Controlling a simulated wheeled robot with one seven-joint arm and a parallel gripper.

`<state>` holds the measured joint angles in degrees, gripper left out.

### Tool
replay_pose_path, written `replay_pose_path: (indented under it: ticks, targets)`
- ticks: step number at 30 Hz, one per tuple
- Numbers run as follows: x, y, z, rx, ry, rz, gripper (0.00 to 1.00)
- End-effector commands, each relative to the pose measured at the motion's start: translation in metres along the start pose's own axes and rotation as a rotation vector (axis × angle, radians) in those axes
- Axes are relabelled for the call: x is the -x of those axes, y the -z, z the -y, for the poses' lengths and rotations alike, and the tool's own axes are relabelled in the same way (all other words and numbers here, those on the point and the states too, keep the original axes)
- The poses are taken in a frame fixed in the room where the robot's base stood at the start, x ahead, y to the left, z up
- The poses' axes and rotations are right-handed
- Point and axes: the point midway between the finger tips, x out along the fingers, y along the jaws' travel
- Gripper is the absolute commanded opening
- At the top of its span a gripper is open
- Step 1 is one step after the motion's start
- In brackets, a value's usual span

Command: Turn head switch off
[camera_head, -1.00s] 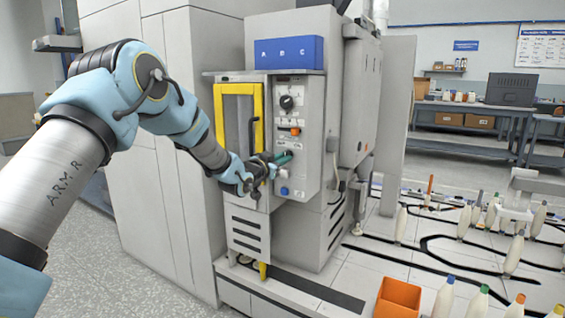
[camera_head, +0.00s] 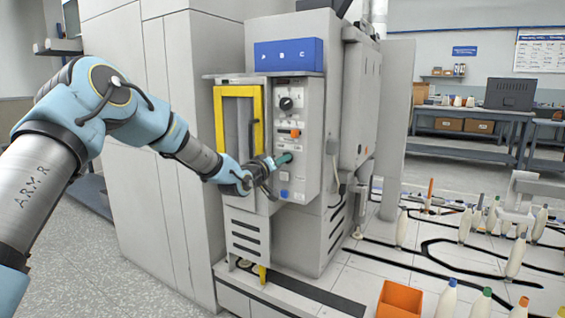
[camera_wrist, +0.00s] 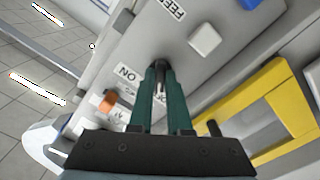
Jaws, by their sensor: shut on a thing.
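The control panel (camera_head: 292,115) is on the front of a grey machine. It has a black round knob (camera_head: 286,103), an orange switch (camera_head: 295,133) and a blue button (camera_head: 284,194). My gripper (camera_head: 287,157) is at the middle of the panel, below the orange switch. In the wrist view its green fingers (camera_wrist: 161,72) are closed together at a small dark switch lever (camera_wrist: 160,64), near an "NO" label seen rotated. The fingertips hide much of the lever. The orange switch (camera_wrist: 108,102) and a white button (camera_wrist: 204,40) are apart from the fingers.
A yellow frame (camera_head: 219,130) with a dark handle is left of the panel. A blue box (camera_head: 289,53) sits on top. An orange bin (camera_head: 399,299) and several bobbins (camera_head: 516,258) stand on the tiled surface to the right.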

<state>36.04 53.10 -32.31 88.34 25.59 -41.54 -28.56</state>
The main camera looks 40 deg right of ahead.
Motion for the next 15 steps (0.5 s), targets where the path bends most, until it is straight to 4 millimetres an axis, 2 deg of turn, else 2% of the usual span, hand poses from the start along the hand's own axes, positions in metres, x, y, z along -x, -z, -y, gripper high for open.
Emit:
replay_pose_path:
  ticks: [15]
  targets:
    - [0.0003, -0.0015, 0.0010, 0.099, 0.002, 0.003, 0.00]
